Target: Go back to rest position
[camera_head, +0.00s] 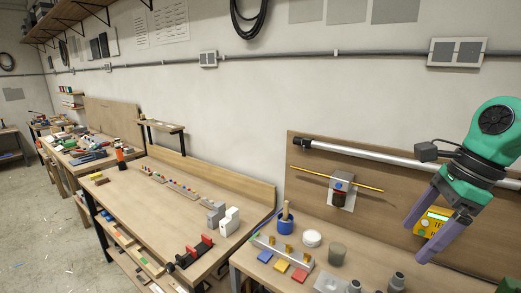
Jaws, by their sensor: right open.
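My right gripper (416,241) reaches in from the right edge on a green arm, with its two purple fingers pointing down and left. The fingers are apart. A yellow device (433,222) with a small display shows between them, in front of the brown back panel (390,232). I cannot tell whether either finger touches it. Its edges are partly hidden by the fingers. My left gripper is not in view.
Below the gripper, a workbench holds grey cylinders (397,282), a greenish cup (337,254), a blue pot (285,226) and coloured tiles (282,266). A yellow rod (330,178) and a metal tube (375,157) run along the panel. Another workbench (165,215) stands left.

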